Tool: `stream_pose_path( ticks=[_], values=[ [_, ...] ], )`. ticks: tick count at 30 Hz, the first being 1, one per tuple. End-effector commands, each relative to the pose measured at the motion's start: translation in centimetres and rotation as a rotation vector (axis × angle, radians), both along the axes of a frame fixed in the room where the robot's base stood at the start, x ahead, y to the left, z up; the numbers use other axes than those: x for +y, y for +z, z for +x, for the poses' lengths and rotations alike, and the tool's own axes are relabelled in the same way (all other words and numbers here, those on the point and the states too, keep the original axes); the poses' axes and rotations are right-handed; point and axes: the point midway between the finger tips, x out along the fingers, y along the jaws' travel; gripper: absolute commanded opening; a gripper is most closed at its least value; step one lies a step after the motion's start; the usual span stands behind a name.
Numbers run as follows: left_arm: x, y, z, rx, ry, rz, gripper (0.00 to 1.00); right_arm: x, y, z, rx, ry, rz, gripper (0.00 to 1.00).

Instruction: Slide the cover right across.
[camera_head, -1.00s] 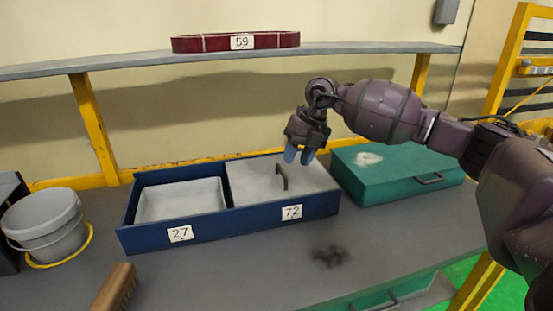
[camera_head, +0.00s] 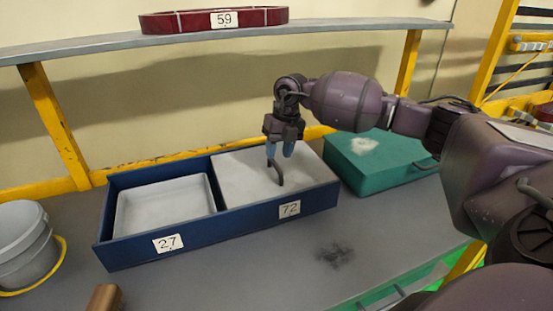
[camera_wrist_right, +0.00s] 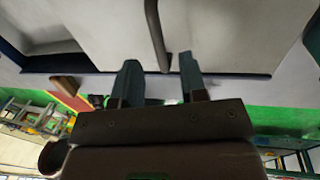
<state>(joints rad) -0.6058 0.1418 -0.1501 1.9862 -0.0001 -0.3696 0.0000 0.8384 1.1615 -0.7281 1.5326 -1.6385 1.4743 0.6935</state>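The blue box (camera_head: 215,226) lies on the bench with two compartments side by side. A flat grey cover (camera_head: 240,180) lies over the right compartment, above the label 72. Its dark bar handle (camera_head: 280,175) stands up near the cover's middle; it also shows in the wrist view (camera_wrist_right: 156,35). The left compartment, above the label 27, is uncovered and shows a pale tray (camera_head: 165,205). My right gripper (camera_head: 280,151) is open and empty, with blue fingertips just above the handle. In the wrist view the handle's end appears between the spread fingertips (camera_wrist_right: 159,68); contact cannot be told. My left gripper is out of view.
A green case (camera_head: 375,168) stands close to the box's right end. A grey bucket (camera_head: 22,245) stands at the left, and a brown brush (camera_head: 105,298) lies at the front. A shelf (camera_head: 330,31) with a red tray (camera_head: 175,23) runs above. Bench in front of the box is mostly clear.

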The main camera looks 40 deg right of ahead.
Motion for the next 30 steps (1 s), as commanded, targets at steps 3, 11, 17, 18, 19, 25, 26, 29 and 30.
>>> stream_pose_path(
  ticks=[3, 11, 17, 18, 19, 25, 26, 29, 30],
  values=[
    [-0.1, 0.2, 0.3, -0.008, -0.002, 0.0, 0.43, 0.3, -1.5, 0.1, 0.002, 0.0, 0.001, 0.39],
    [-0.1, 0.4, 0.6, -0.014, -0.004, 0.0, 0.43, 0.5, -2.8, 0.1, 0.0, 0.0, 0.0, 0.39],
    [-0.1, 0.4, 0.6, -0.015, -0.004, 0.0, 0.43, 0.5, -2.9, 0.1, 0.0, 0.0, 0.001, 0.39],
    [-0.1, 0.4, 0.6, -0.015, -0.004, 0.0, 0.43, 0.5, -2.9, 0.1, 0.0, 0.0, 0.001, 0.39],
    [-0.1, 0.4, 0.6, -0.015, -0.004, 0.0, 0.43, 0.6, -2.9, 0.1, 0.0, 0.0, 0.001, 0.36],
    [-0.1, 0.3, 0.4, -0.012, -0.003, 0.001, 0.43, 0.6, -2.9, 0.1, 0.0, 0.0, 0.001, 0.05],
    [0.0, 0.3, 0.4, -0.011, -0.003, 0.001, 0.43, 0.6, -2.9, 0.1, 0.0, 0.0, 0.0, 0.01],
    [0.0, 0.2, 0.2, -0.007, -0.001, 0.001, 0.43, 0.5, -2.8, 0.1, 0.0, 0.0, 0.0, 0.0],
    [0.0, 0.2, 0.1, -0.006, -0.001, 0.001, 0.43, 0.5, -2.8, 0.1, 0.0, 0.0, 0.0, 0.0]
  ],
)
